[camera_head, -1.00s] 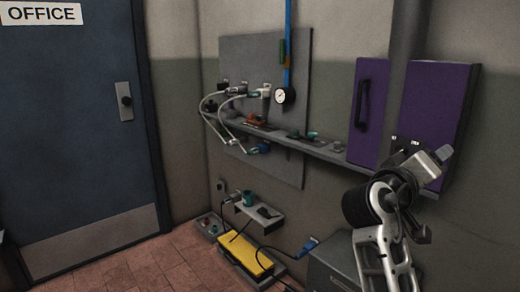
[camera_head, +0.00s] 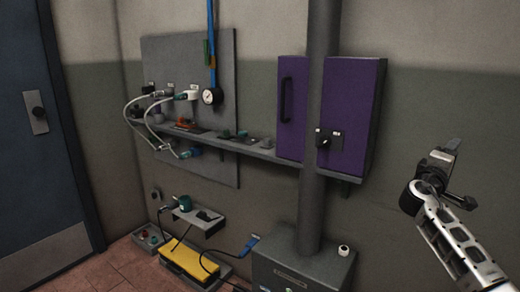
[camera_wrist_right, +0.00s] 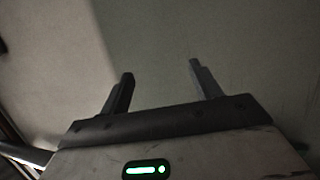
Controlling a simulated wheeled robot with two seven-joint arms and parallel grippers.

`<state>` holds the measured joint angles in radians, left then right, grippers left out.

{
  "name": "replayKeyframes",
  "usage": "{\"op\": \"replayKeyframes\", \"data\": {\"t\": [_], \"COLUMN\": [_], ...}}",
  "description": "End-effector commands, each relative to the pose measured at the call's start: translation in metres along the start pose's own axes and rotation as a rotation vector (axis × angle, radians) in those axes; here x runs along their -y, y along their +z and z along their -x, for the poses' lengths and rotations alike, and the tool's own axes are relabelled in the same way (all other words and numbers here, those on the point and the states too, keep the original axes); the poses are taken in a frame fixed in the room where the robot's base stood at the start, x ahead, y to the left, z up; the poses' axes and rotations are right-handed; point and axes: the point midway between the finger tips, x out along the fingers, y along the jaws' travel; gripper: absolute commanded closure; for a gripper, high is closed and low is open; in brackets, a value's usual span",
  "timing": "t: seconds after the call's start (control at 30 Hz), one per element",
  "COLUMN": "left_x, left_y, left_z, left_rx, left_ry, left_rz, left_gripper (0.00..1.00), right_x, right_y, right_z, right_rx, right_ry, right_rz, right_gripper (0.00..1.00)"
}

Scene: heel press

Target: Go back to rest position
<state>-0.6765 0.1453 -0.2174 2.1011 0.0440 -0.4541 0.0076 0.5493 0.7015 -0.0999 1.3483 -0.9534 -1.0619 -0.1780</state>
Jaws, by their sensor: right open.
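My right gripper (camera_head: 455,170) is raised at the right side of the head view, in front of the bare wall and to the right of the purple cabinet. In the right wrist view my right gripper (camera_wrist_right: 158,80) has its two dark fingers wide apart with nothing between them. Only plain wall shows beyond the fingers. My left gripper is in neither view.
A purple cabinet (camera_head: 350,115) hangs behind a vertical grey pipe (camera_head: 319,200). A narrow shelf (camera_head: 255,150) with small items runs left of it. A grey metal box (camera_head: 300,268) stands below. A yellow case (camera_head: 190,260) lies near the floor. A blue door (camera_head: 30,160) is at left.

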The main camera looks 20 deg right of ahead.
Motion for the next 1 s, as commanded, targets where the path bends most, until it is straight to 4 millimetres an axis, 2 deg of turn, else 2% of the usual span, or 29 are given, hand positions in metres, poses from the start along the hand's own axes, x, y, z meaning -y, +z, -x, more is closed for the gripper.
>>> {"op": "replayKeyframes", "data": {"t": [0.13,0.3,0.4,0.57,0.6,0.77,0.87,0.97,1.0], "left_x": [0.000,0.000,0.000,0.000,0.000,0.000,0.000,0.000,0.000], "left_y": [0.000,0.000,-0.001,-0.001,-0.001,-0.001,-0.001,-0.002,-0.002], "left_z": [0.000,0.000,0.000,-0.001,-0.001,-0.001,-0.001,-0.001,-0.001], "left_rx": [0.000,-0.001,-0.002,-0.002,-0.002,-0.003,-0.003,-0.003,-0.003], "left_ry": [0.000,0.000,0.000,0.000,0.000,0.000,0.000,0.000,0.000], "left_rz": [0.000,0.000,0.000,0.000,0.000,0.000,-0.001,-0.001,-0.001], "left_gripper": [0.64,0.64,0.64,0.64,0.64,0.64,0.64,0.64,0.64], "right_x": [0.031,0.052,0.054,0.046,0.065,0.112,0.143,0.177,0.191], "right_y": [-0.039,-0.087,-0.111,-0.141,-0.142,-0.145,-0.141,-0.131,-0.124], "right_z": [0.007,0.030,0.046,0.072,0.090,0.149,0.195,0.251,0.276], "right_rx": [-0.190,-0.400,-0.505,-0.635,-0.638,-0.669,-0.685,-0.697,-0.700], "right_ry": [-0.188,-0.404,-0.517,-0.669,-0.698,-0.800,-0.879,-0.978,-1.023], "right_rz": [-0.192,-0.474,-0.653,-0.935,-0.904,-0.866,-0.845,-0.829,-0.823], "right_gripper": [0.36,0.36,0.36,0.36,0.36,0.36,0.36,0.36,0.36]}}
